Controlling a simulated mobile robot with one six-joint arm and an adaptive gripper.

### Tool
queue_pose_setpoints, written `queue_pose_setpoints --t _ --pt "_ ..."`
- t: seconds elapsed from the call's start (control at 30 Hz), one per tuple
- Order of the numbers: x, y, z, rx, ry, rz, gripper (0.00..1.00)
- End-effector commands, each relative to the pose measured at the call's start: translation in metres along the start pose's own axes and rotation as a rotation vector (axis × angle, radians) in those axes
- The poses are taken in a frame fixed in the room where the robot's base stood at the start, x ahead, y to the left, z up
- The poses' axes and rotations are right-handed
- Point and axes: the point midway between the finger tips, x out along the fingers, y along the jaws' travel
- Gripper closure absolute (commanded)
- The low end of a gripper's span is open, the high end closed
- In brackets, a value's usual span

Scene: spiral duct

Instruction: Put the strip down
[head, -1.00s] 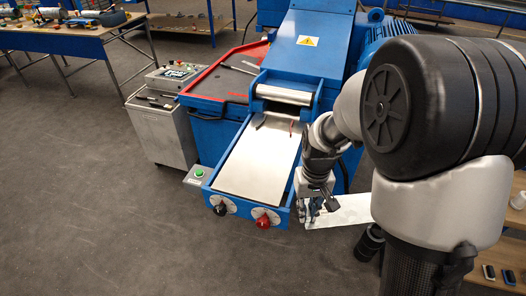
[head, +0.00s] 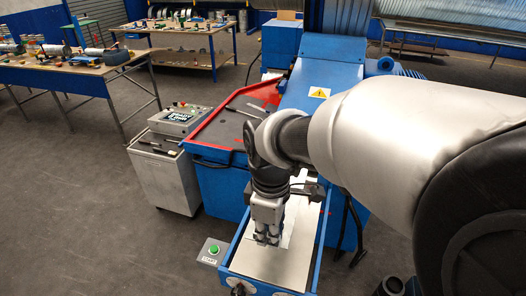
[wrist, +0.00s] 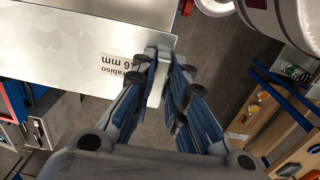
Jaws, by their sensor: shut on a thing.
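The strip (wrist: 75,60) is a pale, mottled metal sheet with printed black text ending in "6 mm", seen upside down in the wrist view. My gripper (wrist: 165,78) is shut on the strip's edge near that text. In the head view my gripper (head: 267,238) points down over the long metal bed (head: 268,264) of the blue machine. Only a small pale part of the strip shows there beside the fingers; the arm and gripper hide the rest. I cannot tell whether the strip touches the bed.
The bed has raised blue side walls (head: 322,240). A green button box (head: 212,250) is at its left. A red-rimmed table (head: 215,138) and a grey control cabinet (head: 165,172) stand further left. Floor is open at the lower left.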

Motion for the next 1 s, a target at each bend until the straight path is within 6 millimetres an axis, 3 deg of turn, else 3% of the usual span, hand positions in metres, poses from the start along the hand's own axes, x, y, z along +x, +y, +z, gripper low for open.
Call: queue_pose_setpoints --t 0.1,0.4,0.67,0.83,1.0 --pt "0.037 -0.001 0.001 0.001 -0.003 -0.004 1.00" --pt "0.110 -0.002 0.000 0.002 -0.002 -0.002 1.00" --pt "0.134 -0.003 0.000 0.003 -0.001 0.000 1.00" --pt "0.161 -0.003 0.000 0.003 -0.001 -0.001 1.00" --pt "0.169 -0.003 0.000 0.003 0.001 0.002 1.00"
